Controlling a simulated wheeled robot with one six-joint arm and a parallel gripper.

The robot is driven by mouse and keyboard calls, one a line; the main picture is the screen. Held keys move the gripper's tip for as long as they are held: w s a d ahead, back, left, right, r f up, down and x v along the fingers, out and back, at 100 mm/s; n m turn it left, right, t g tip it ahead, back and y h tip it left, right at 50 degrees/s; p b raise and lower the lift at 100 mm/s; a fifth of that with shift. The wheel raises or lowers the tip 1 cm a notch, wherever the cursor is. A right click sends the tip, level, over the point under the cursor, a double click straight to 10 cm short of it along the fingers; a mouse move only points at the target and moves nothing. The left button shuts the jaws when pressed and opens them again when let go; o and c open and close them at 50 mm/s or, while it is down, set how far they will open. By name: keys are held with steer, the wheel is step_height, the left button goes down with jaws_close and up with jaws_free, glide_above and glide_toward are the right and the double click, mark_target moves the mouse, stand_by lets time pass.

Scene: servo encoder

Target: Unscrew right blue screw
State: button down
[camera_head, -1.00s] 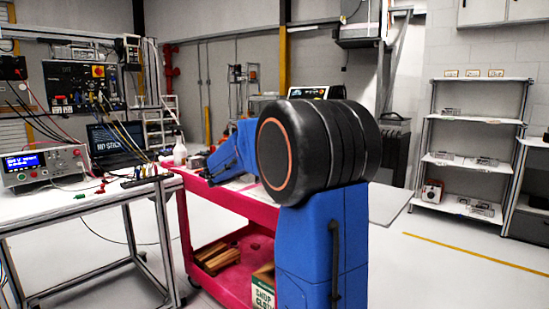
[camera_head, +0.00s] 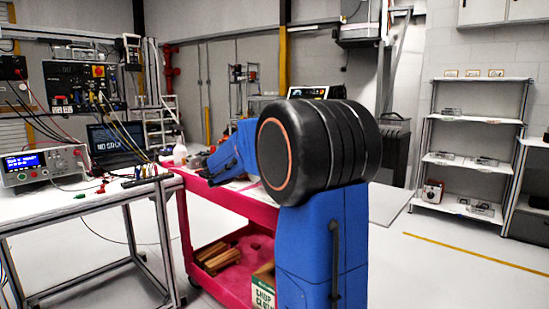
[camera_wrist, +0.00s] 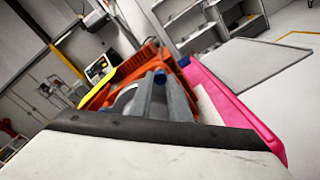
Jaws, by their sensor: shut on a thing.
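In the wrist view, an orange device (camera_wrist: 112,86) lies ahead of my gripper. My gripper (camera_wrist: 160,80) has its grey fingers closed around a blue screw (camera_wrist: 160,75), whose blue top shows between the fingertips. A second blue screw (camera_wrist: 184,61) shows a little farther off to the right, apart from the fingers. The fingers hide the lower part of the held screw. In the head view, my blue arm covers the work spot, and neither screw can be made out there.
The device is on a pink cart (camera_head: 234,198), which also shows in the wrist view (camera_wrist: 240,110). A bench (camera_head: 85,205) with a power supply (camera_head: 45,166) and a laptop stands at left. Shelves (camera_head: 470,160) stand at right.

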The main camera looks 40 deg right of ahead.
steer(key=n, duration=2.9)
steer(key=shift+n, duration=0.3)
stand_by(0.3)
steer(key=c, duration=1.7)
jaws_free()
steer(key=shift+d, duration=0.1)
steer(key=shift+o, duration=0.3)
steer(key=s+a, duration=0.1)
steer(key=a, duration=1.6)
steer(key=shift+s+a, duration=0.2)
